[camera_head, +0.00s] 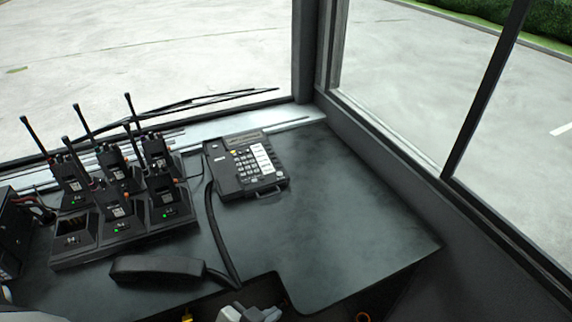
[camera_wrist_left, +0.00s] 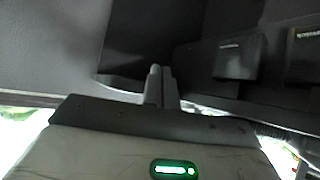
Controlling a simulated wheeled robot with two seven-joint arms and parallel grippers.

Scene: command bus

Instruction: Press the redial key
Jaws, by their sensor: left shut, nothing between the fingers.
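The desk phone (camera_head: 222,172) is black, with a keypad (camera_head: 246,162), a white label strip and a small display, and sits at the back of the dark desk. Its handset (camera_head: 160,267) lies off the phone near the desk's front, joined by a cord. The redial key is too small to tell among the keys. My left gripper (camera_head: 250,312) shows partly at the bottom edge, in front of the desk and well short of the phone. In the left wrist view its fingers (camera_wrist_left: 160,72) are together and empty. My right gripper is not in view.
A charger rack (camera_head: 124,236) with several upright radios stands left of the phone, antennas sticking up. The cord (camera_head: 219,235) runs across the desk between phone and handset. The desk (camera_head: 350,215) right of the phone is clear. Windows border the back and right.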

